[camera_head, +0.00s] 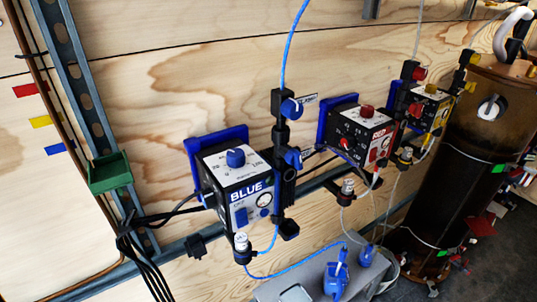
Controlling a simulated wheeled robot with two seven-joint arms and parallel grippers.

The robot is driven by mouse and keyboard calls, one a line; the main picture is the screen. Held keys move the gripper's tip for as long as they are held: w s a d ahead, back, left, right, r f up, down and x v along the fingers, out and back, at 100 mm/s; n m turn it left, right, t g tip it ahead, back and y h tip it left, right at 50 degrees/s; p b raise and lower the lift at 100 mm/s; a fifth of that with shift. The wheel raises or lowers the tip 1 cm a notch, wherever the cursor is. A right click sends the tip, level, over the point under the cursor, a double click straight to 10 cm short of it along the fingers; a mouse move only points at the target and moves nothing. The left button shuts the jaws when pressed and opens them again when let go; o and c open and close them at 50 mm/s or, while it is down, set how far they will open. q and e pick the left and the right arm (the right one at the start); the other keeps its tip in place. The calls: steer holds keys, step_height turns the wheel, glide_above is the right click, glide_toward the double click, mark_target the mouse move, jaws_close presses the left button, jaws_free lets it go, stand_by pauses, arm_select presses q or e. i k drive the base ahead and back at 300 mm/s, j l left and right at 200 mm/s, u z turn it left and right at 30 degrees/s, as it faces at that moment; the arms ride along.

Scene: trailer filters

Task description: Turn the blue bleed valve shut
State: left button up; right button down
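The blue unit (238,185) is a black box with a white face marked BLUE, mounted on the plywood wall left of centre. A black pipe assembly (281,135) stands beside it on the right. It carries a round blue valve knob (291,108) next to a small tag, and a lower blue valve handle (292,157). The tag is too small to read, so I cannot tell which of these is the bleed valve, nor whether either is open or shut. Neither of my grippers is in view.
A red unit (362,132) and a yellow unit (431,105) hang further right. A rusty cylinder (474,160) stands at the right. A green box (110,172) is on the left rail. A grey surface (312,265) with blue fittings lies below; hoses and cables hang around the units.

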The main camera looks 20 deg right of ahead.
mark_target(293, 157)
steer(key=i+j+z, duration=0.15)
steer(key=j+z, duration=0.2)
steer(key=i+j+z, duration=0.1)
steer(key=j+z, duration=0.2)
steer(key=j, duration=0.25)
steer(key=j+z, duration=0.35)
steer(key=j, duration=0.15)
